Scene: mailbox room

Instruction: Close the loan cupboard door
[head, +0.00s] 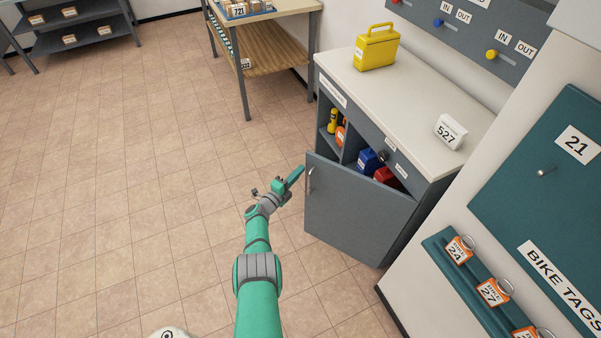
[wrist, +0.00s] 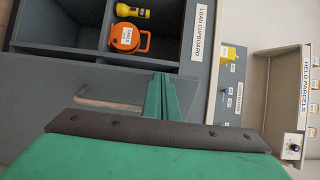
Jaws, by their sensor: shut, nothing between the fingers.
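The loan cupboard (head: 395,150) is a grey cabinet with a pale top, at the right in the head view. Its grey door (head: 355,212) stands open, swung out from the front, with a handle (head: 311,180) near its left edge. In the wrist view the door (wrist: 50,90) lies below the open shelves and its handle (wrist: 108,104) is left of the fingers. My green gripper (head: 295,177) is shut and empty, just left of the door's free edge. The wrist view shows the closed fingers (wrist: 158,97) over the door; I cannot tell whether they touch it.
Inside are a yellow torch (head: 333,118), an orange item (wrist: 127,38), a blue box (head: 369,160) and a red box (head: 386,176). A yellow case (head: 377,48) and a 527 sign (head: 450,132) stand on top. The tiled floor (head: 120,170) at left is clear.

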